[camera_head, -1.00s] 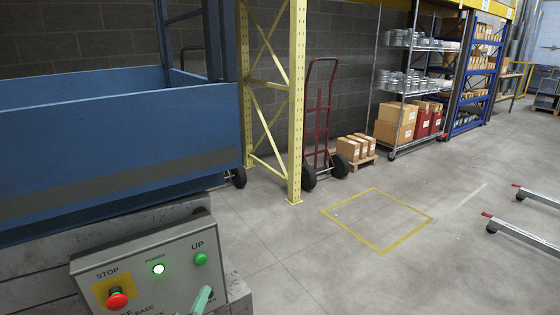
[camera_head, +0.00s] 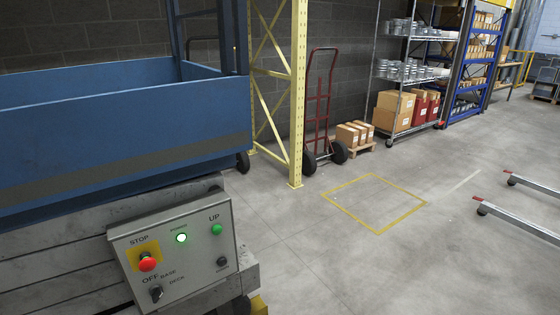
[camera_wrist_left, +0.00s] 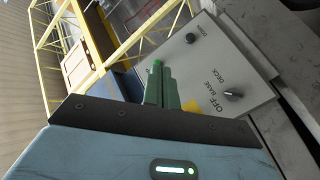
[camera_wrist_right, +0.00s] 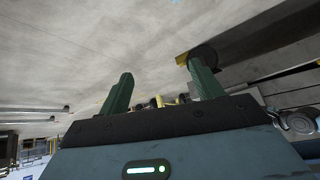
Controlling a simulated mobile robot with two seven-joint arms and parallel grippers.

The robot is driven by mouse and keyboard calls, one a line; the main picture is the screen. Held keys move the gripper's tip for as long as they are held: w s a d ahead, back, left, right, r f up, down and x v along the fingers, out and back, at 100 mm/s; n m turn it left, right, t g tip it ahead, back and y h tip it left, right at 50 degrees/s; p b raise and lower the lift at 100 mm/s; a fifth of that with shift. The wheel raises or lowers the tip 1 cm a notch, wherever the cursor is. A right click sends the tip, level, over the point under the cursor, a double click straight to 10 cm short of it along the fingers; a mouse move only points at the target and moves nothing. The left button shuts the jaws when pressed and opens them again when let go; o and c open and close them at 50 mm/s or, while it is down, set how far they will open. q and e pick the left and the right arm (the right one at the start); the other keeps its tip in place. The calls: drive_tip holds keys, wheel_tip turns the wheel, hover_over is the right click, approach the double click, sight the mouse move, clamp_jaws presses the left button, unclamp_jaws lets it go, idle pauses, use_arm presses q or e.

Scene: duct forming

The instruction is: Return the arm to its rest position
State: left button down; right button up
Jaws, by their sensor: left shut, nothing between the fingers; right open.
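My left gripper (camera_wrist_left: 158,85) shows in the left wrist view with its green fingers together and nothing between them. It is in front of the grey control panel (camera_wrist_left: 220,65) and hides part of it; I cannot tell the gap. The panel also shows in the head view (camera_head: 200,262), with a red STOP button (camera_head: 147,262), a lit power lamp (camera_head: 181,238), a green UP button (camera_head: 216,229) and a black selector knob (camera_head: 156,293). My right gripper (camera_wrist_right: 158,75) is open and empty in the right wrist view. Neither gripper shows in the head view.
A blue lift deck (camera_head: 120,135) stands above the panel at left. A yellow rack post (camera_head: 298,100) and a red hand truck (camera_head: 322,100) stand behind. Floor inside the yellow marked square (camera_head: 375,203) is clear. Grey legs (camera_head: 515,220) reach in at right.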

use_arm(q)
drive_tip(key=s+a+r+m+g+y+p, duration=0.1)
drive_tip(key=s+m+g+p, duration=0.2)
drive_tip(key=s, duration=1.4)
drive_tip(key=s+a+r+m+g+p, duration=0.1)
drive_tip(key=s+m+g+p, duration=0.3)
drive_tip(key=s, duration=1.4)
drive_tip(key=p, duration=0.3)
drive_tip(key=shift+a+g+y, duration=0.15)
drive_tip(key=shift+g+y, duration=0.25)
use_arm(e)
drive_tip(key=w+r+t, duration=0.2)
drive_tip(key=w+r, duration=0.3)
drive_tip(key=r, duration=0.7)
drive_tip(key=shift+d, duration=0.2)
use_arm(q)
drive_tip(key=shift+s+f, duration=0.1)
drive_tip(key=shift+s, duration=0.05)
